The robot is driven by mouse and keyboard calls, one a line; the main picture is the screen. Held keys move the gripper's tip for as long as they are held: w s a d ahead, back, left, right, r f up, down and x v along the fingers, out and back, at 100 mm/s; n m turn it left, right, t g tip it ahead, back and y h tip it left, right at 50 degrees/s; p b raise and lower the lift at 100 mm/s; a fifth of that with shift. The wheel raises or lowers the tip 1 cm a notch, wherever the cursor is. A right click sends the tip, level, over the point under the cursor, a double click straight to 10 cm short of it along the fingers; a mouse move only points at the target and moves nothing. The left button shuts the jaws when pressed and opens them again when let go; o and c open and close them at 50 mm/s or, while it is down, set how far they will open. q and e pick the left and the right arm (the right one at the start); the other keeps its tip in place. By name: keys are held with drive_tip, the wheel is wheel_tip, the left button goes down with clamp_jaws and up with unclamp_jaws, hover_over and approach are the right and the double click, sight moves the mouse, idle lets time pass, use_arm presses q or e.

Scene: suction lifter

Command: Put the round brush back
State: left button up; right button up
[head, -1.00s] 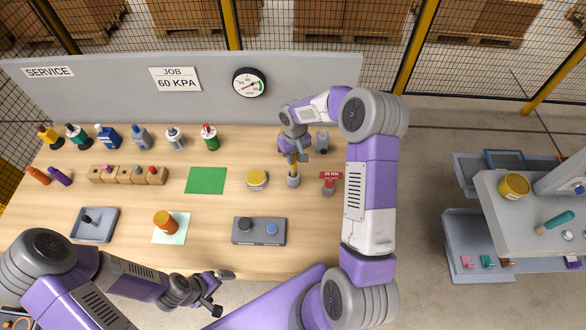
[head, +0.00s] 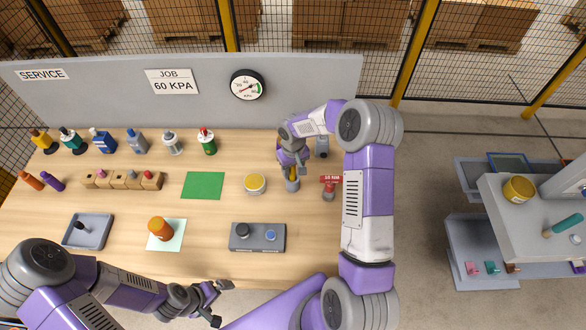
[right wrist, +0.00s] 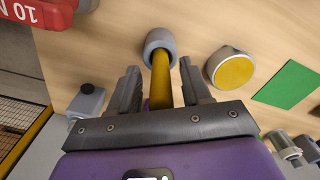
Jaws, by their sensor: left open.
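The round brush's yellow handle (right wrist: 161,82) stands in a grey cup (right wrist: 158,40) in the right wrist view; its lower end is hidden inside. In the head view the cup (head: 292,185) is on the bench right of the middle, with a bit of yellow above it. My right gripper (right wrist: 159,67) is around the handle, with a visible gap on each side, its fingers pointing toward the cup. In the head view this gripper (head: 292,166) is just above the cup. My left gripper (head: 220,302) is open and empty off the bench's front edge.
A yellow-topped round tin (head: 255,184) is left of the cup, and a red-signed post (head: 329,188) is close on its right. A grey box with knobs (head: 257,237) lies in front. A green mat (head: 203,186) is farther left. A cart (head: 520,205) stands right.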

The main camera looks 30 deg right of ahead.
wheel_tip(320, 180, up, 12)
drive_tip(key=p, duration=0.7)
drive_tip(key=shift+r, duration=0.1)
drive_tip(key=s+a+f+y, duration=0.1)
drive_tip(key=s+a+f, duration=0.3)
drive_tip(key=s+a, duration=0.1)
drive_tip(key=s+a+f+y, duration=0.2)
drive_tip(key=s+a+f, duration=0.2)
drive_tip(key=a, duration=0.3)
drive_tip(key=s+a+f+m+y, duration=0.1)
drive_tip(key=s+a+f, duration=0.4)
drive_tip(key=a+f, duration=0.1)
drive_tip(key=shift+s+f, duration=0.15)
drive_tip(key=shift+s, duration=0.15)
drive_tip(key=shift+m+t, duration=0.3)
drive_tip(key=shift+m, duration=0.3)
drive_tip(key=s, duration=0.2)
drive_tip(key=s+a+f, duration=0.1)
drive_tip(key=s, duration=0.2)
drive_tip(key=s+a, duration=0.1)
drive_tip(key=s, duration=0.1)
drive_tip(key=shift+s+f, duration=0.3)
drive_tip(key=shift+f, duration=0.1)
